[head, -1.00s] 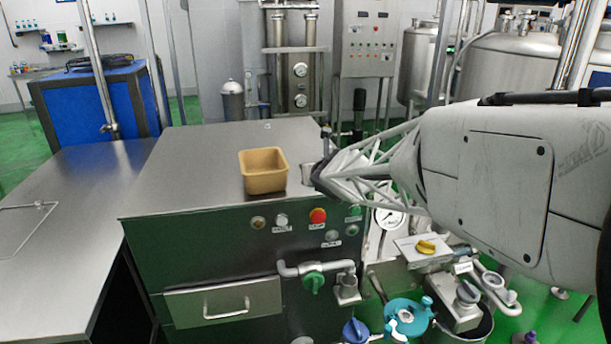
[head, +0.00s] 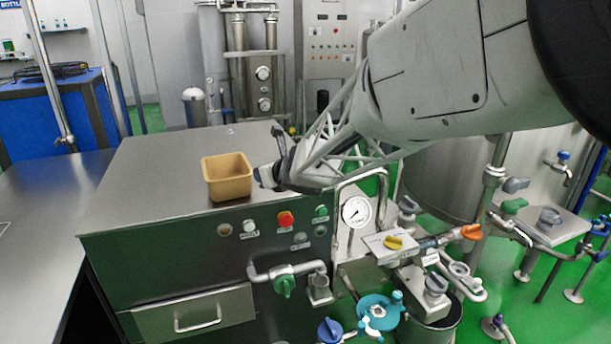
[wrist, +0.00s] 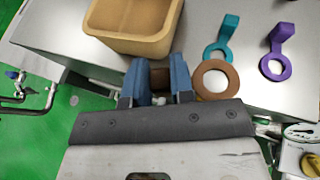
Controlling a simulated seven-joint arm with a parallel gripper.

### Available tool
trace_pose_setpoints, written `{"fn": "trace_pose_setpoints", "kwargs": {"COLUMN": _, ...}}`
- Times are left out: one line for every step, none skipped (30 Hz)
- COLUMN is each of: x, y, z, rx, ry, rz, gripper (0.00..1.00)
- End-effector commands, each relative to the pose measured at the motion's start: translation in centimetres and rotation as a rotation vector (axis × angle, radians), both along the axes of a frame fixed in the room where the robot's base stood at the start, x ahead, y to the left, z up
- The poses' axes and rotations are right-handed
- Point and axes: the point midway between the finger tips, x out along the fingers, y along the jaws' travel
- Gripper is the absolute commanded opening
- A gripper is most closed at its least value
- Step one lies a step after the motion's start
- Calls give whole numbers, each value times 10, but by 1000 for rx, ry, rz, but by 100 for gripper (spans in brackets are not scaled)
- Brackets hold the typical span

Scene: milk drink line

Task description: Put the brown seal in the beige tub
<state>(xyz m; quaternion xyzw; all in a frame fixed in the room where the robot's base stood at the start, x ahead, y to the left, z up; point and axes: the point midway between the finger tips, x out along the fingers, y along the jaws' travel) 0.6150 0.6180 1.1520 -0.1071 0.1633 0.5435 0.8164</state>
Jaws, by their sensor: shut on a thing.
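The beige tub (head: 228,190) stands open on the steel cabinet top; it also shows at the top of the wrist view (wrist: 135,44). My gripper (head: 264,178) is just right of the tub, near its right wall. In the wrist view, its blue fingers (wrist: 159,82) are shut on a brown part of the brown seal. The seal's round ring (wrist: 205,92) shows beside the right finger. The seal is outside the tub, nearer the camera. I cannot tell whether it touches the cabinet top. The head view hides the seal behind my gripper.
A teal seal (wrist: 221,52) and a purple seal (wrist: 276,66) lie on the cabinet top (head: 160,165) to the right of the tub in the wrist view. Buttons (head: 286,219), valves and pipes line the cabinet front. The top left of the tub is clear.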

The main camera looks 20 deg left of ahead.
Motion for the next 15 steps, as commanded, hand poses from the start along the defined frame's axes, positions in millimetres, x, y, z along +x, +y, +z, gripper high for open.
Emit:
{"fn": "trace_pose_setpoints", "kwargs": {"x": -4, "y": 1, "z": 2, "rx": 0, "ry": 0, "rz": 37, "gripper": 0}}
{"fn": "trace_pose_setpoints", "kwargs": {"x": -8, "y": 2, "z": 4, "rx": 0, "ry": -2, "rz": 61, "gripper": 0}}
{"fn": "trace_pose_setpoints", "kwargs": {"x": -12, "y": 3, "z": 6, "rx": -1, "ry": -1, "rz": 97, "gripper": 0}}
{"fn": "trace_pose_setpoints", "kwargs": {"x": -16, "y": 4, "z": 8, "rx": -1, "ry": -1, "rz": 125, "gripper": 0}}
{"fn": "trace_pose_setpoints", "kwargs": {"x": -20, "y": 5, "z": 10, "rx": -1, "ry": 0, "rz": 154, "gripper": 0}}
{"fn": "trace_pose_setpoints", "kwargs": {"x": -26, "y": 6, "z": 13, "rx": -1, "ry": -1, "rz": 195, "gripper": 0}}
{"fn": "trace_pose_setpoints", "kwargs": {"x": -30, "y": 7, "z": 15, "rx": -1, "ry": -1, "rz": 227, "gripper": 0}}
{"fn": "trace_pose_setpoints", "kwargs": {"x": -35, "y": 7, "z": 17, "rx": -1, "ry": -2, "rz": 261, "gripper": 0}}
{"fn": "trace_pose_setpoints", "kwargs": {"x": -41, "y": 8, "z": 20, "rx": 0, "ry": -1, "rz": 309, "gripper": 0}}
{"fn": "trace_pose_setpoints", "kwargs": {"x": -47, "y": 8, "z": 23, "rx": 0, "ry": -1, "rz": 345, "gripper": 0}}
{"fn": "trace_pose_setpoints", "kwargs": {"x": -52, "y": 8, "z": 25, "rx": -1, "ry": -1, "rz": 381, "gripper": 0}}
{"fn": "trace_pose_setpoints", "kwargs": {"x": -59, "y": 8, "z": 28, "rx": -1, "ry": 1, "rz": 429, "gripper": 0}}
{"fn": "trace_pose_setpoints", "kwargs": {"x": -64, "y": 8, "z": 30, "rx": -1, "ry": 1, "rz": 463, "gripper": 0}}
{"fn": "trace_pose_setpoints", "kwargs": {"x": -69, "y": 8, "z": 33, "rx": -1, "ry": 1, "rz": 497, "gripper": 0}}
{"fn": "trace_pose_setpoints", "kwargs": {"x": -75, "y": 7, "z": 37, "rx": 1, "ry": 0, "rz": 541, "gripper": 0}}
